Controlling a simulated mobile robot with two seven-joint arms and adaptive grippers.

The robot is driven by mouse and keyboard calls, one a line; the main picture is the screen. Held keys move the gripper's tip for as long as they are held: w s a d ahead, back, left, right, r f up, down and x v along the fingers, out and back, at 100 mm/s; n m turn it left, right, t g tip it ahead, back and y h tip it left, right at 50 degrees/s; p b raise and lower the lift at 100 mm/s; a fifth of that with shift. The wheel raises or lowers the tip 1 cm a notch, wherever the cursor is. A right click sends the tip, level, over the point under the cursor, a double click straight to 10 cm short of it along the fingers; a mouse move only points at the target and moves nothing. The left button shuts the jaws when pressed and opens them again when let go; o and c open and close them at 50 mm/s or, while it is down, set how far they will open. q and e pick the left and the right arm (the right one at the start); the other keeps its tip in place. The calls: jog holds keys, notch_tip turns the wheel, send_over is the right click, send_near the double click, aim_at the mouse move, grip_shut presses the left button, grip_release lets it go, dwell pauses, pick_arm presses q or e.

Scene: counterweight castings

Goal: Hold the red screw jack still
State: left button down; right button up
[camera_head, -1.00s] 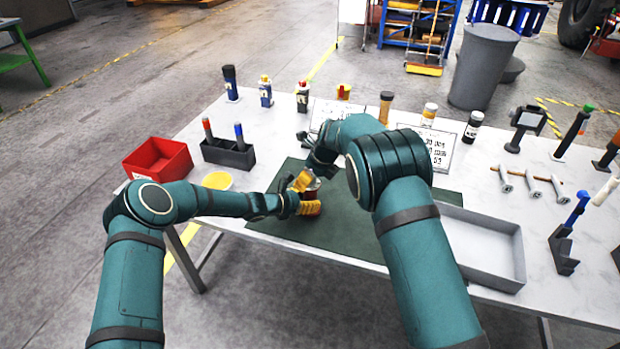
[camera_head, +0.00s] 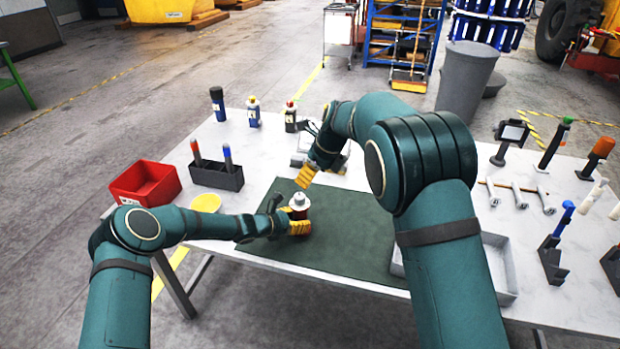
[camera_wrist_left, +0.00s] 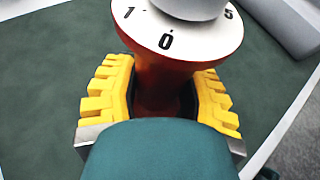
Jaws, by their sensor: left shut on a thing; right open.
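The red screw jack (camera_head: 299,209) stands upright on the dark green mat (camera_head: 345,238), with a grey top and a white numbered dial. In the left wrist view the jack (camera_wrist_left: 160,75) stands between the yellow fingers of my left gripper (camera_wrist_left: 160,100); the dial shows 1, 0 and 5. My left gripper (camera_head: 288,226) is shut on the jack's red body, below the dial. My right gripper (camera_head: 306,176) is open, above and just behind the jack, apart from it. Its far finger is partly hidden.
A grey tray (camera_head: 500,262) is at right, partly behind my right arm. Bottles stand along the back edge.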

pick_arm(q)
jog(key=shift+c, duration=2.1)
grip_release()
